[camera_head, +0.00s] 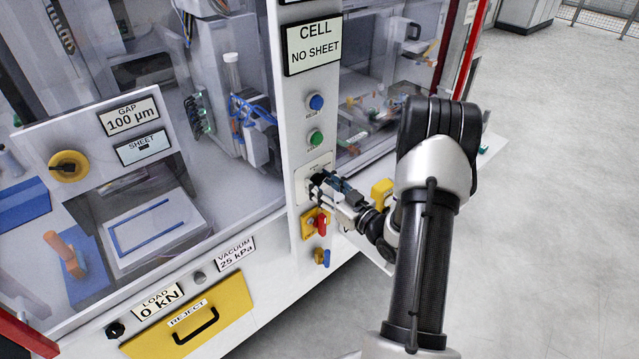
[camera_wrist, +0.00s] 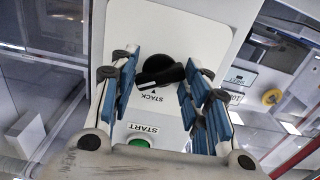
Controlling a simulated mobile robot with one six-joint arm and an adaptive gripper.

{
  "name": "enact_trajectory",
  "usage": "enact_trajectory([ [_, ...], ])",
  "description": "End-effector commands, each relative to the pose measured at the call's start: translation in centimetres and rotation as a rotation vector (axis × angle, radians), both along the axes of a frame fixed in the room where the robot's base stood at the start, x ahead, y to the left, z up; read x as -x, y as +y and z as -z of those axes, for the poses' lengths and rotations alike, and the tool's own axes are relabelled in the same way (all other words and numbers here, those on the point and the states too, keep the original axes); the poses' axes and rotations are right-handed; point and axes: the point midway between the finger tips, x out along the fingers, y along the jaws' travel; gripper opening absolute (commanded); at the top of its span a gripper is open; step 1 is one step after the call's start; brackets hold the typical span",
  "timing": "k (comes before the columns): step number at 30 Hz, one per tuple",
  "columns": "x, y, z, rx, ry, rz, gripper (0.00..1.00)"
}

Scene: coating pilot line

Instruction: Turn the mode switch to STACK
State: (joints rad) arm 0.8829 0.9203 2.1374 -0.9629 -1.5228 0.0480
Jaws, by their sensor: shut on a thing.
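The mode switch (camera_wrist: 158,72) is a black round knob with a raised bar, on a white plate. In the wrist view its bar lies nearly crosswise, tilted slightly up to the right, between my gripper's (camera_wrist: 159,90) blue-padded fingers. The fingers are shut on the knob. A STACK label (camera_wrist: 153,98) sits just below the knob in this view; other position labels are not visible. In the head view my gripper (camera_head: 319,184) is at the white switch plate (camera_head: 303,187) on the panel column and hides most of the knob.
A green button (camera_head: 316,138) and a blue button (camera_head: 316,102) sit above the switch. A red switch (camera_head: 321,223) on a yellow plate is close below. A yellow box (camera_head: 382,191) stands near my wrist. Glazed panels flank the column; open floor lies right.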

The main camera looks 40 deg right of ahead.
Motion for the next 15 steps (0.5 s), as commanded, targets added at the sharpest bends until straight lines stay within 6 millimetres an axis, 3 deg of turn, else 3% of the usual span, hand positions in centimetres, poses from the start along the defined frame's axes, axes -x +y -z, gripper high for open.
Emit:
enact_trajectory([
  [4, -0.01, -0.02, 0.29, 0.095, -0.009, 0.000, 0.13],
  [10, 0.01, 0.01, 0.06, 0.395, -0.030, 0.000, 0.13],
  [15, 0.01, 0.01, 0.07, 0.501, -0.038, 0.000, 0.13],
])
